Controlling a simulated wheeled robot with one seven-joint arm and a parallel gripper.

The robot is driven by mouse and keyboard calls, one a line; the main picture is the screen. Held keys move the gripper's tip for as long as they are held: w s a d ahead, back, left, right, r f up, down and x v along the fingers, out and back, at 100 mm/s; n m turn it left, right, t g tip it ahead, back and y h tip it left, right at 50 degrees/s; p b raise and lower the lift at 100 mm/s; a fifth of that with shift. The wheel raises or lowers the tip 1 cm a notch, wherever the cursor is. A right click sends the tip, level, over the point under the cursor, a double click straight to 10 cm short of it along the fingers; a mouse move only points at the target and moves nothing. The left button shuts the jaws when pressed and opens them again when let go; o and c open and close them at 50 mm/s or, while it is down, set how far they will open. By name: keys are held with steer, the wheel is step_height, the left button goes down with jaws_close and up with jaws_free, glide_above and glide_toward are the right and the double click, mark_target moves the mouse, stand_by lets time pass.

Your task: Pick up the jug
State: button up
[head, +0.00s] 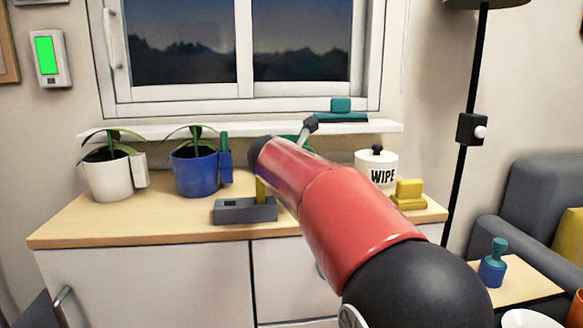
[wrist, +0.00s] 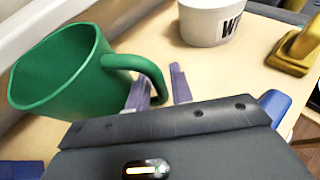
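The green jug (wrist: 62,72) stands at the left of the wrist view, its open mouth facing up and left and its handle (wrist: 152,76) reaching right. In the head view my red arm hides most of it; only a small green piece, seemingly its rim, shows (head: 305,140). My gripper (wrist: 159,88) is open in the wrist view, its two purplish fingers apart. The outer bend of the handle appears between the fingertips, close to the left finger. I cannot tell whether they touch. The head view does not show the fingers clearly.
On the wooden counter (head: 80,230) are a white WIPE canister (head: 372,165), a yellow block-shaped device (head: 409,192), a grey base with a yellow lever (head: 245,210), and white (head: 108,178) and blue (head: 195,174) plant pots. A windowsill (head: 250,127) runs behind.

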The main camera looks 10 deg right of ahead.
steer(key=shift+w+d+f, duration=0.25)
steer(key=shift+w+d, duration=0.1)
steer(key=shift+w, duration=0.15)
jaws_close()
steer(key=shift+r, duration=0.2)
